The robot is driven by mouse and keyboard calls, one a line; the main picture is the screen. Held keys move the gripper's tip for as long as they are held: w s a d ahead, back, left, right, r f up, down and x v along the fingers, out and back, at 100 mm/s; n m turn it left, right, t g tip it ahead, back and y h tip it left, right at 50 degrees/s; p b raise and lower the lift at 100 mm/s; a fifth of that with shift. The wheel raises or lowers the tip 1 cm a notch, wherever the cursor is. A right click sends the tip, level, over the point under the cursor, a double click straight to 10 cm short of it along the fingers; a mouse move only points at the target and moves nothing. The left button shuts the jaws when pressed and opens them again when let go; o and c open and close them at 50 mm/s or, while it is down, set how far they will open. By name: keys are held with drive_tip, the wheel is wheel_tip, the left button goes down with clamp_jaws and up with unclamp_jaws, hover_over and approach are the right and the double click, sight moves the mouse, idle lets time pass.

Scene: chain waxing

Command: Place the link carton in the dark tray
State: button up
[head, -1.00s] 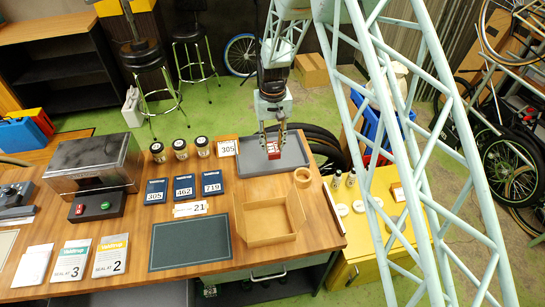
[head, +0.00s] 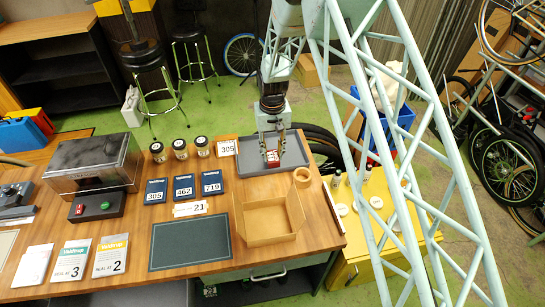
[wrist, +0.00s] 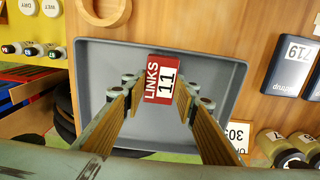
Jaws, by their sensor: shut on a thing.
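The link carton (head: 272,159) is a small red box with a white label. In the wrist view the carton (wrist: 152,84) reads "LINKS 11". My gripper (head: 271,151) is shut on it, with a finger on either side, and points down over the tray. The dark tray (head: 296,152) is a shallow grey tray at the back right of the table. In the wrist view the tray (wrist: 225,75) lies behind and around the carton. I cannot tell whether the carton touches the tray floor.
An open cardboard box (head: 268,220) and a tape roll (head: 302,176) stand in front of the tray. A "305" card (head: 226,148) and several jars (head: 180,150) are to its left. A yellow cabinet (head: 352,270) is at the right. The tray floor around the carton looks clear.

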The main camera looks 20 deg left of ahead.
sight(273, 155)
drive_tip(key=shift+f, duration=0.9)
drive_tip(key=shift+f, duration=0.2)
drive_tip(key=o, duration=0.8)
drive_tip(key=shift+c, duration=0.2)
drive_tip(key=shift+r, duration=0.2)
wheel_tip(273, 155, up, 12)
idle(0.5)
idle(0.3)
